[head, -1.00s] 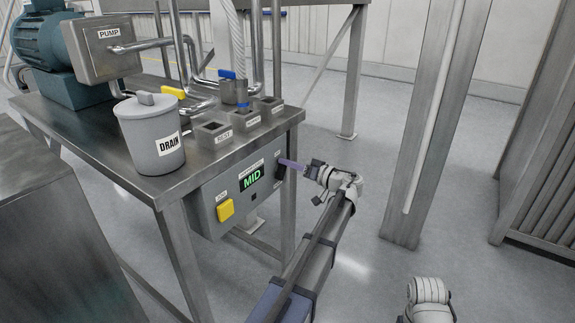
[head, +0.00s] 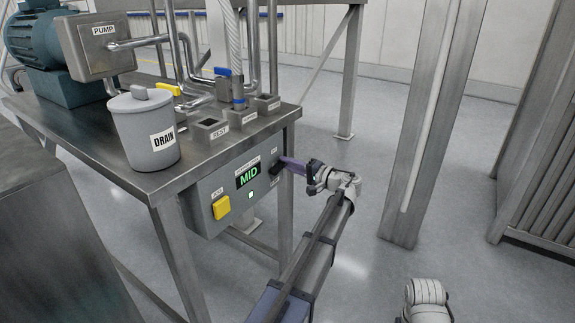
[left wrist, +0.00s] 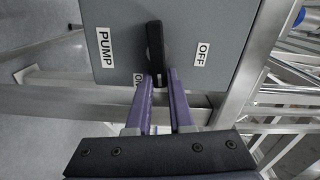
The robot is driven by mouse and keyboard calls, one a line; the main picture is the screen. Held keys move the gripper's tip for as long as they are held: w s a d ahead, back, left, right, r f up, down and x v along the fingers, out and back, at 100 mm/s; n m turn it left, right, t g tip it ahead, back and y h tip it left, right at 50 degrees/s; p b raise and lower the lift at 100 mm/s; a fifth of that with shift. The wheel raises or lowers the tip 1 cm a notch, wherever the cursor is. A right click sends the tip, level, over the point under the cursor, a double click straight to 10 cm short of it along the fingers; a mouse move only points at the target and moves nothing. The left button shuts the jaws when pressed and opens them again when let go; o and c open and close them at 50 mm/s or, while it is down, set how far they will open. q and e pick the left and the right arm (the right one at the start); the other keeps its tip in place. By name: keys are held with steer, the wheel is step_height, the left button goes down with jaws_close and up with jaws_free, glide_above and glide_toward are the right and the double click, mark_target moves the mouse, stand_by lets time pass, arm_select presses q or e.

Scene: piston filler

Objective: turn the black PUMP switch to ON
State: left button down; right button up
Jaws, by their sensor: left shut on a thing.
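The black PUMP switch (head: 277,167) is on the right end of the grey control box under the steel table. In the left wrist view the black lever (left wrist: 155,42) stands between the ON label (left wrist: 138,79), partly covered by a finger, and the OFF label (left wrist: 201,54). My left gripper (head: 287,163) reaches the switch from the right. In the left wrist view its purple fingers (left wrist: 158,76) are shut on the lever's lower end, one on each side. A small green lamp (head: 251,195) is lit on the box. My right gripper is out of view.
The box also carries a display reading MID (head: 248,177) and a yellow JOG button (head: 221,208). The DRAIN pot (head: 148,135) and small sockets (head: 209,130) stand on the table above. A steel post (head: 425,130) rises to the right, with open floor between.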

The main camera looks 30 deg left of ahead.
arm_select(q)
steer(key=shift+f+m, duration=0.25)
steer(key=shift+m, duration=0.55)
steer(key=c, duration=0.8)
jaws_free()
steer(key=d, duration=0.8)
steer(key=shift+s, duration=0.25)
steer(key=s+d+f+m+g+h+p, duration=0.1)
steer(key=s+d+m+h+p, duration=0.2)
steer(key=s+d+h+p, duration=1.3)
steer(key=s+d+p, duration=0.3)
steer(key=s+d, duration=0.9)
steer(key=s, duration=0.1)
steer(key=shift+s+d+f+h+p, duration=0.3)
steer(key=shift+d+f+h+p, duration=0.05)
steer(key=shift+d+f+h, duration=0.05)
